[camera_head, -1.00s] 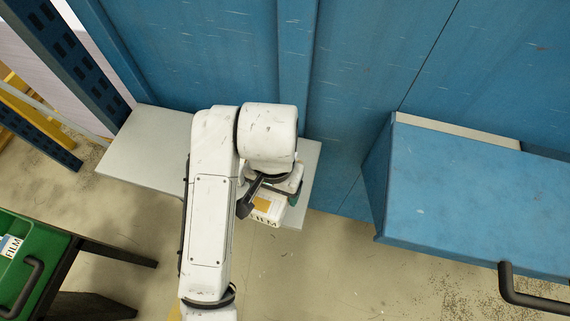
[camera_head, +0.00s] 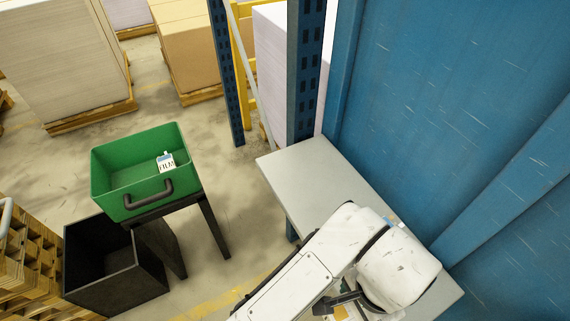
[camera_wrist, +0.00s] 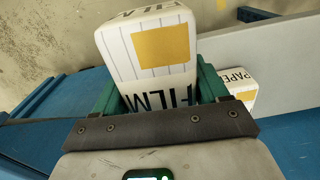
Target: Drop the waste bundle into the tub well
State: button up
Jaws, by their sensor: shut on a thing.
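My gripper (camera_wrist: 160,88) is shut on a white bundle (camera_wrist: 150,50) marked FILM, with a yellow patch; its green fingers grip the bundle's sides. In the head view my gripper is largely hidden by my own arm at the bottom, and only a bit of the bundle (camera_head: 344,313) shows. A green open tub (camera_head: 113,190) with a dark handle and a FILM label stands on a dark stand at left. Its visible floor looks bare. My gripper is well to the right of the tub, apart from it.
A grey shelf (camera_head: 300,178) juts from the blue machine (camera_head: 440,100). A white PAPER bundle (camera_wrist: 238,86) lies beside my gripper in the wrist view. A black open bin (camera_head: 120,275) stands below the tub. A dark post (camera_head: 304,75) rises behind the shelf.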

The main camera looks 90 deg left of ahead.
aim_at(140, 177)
jog(key=u, duration=1)
jog(key=k+u, duration=0.1)
jog(key=u, duration=0.9)
jog(key=k+u, duration=0.1)
jog(key=u, duration=0.9)
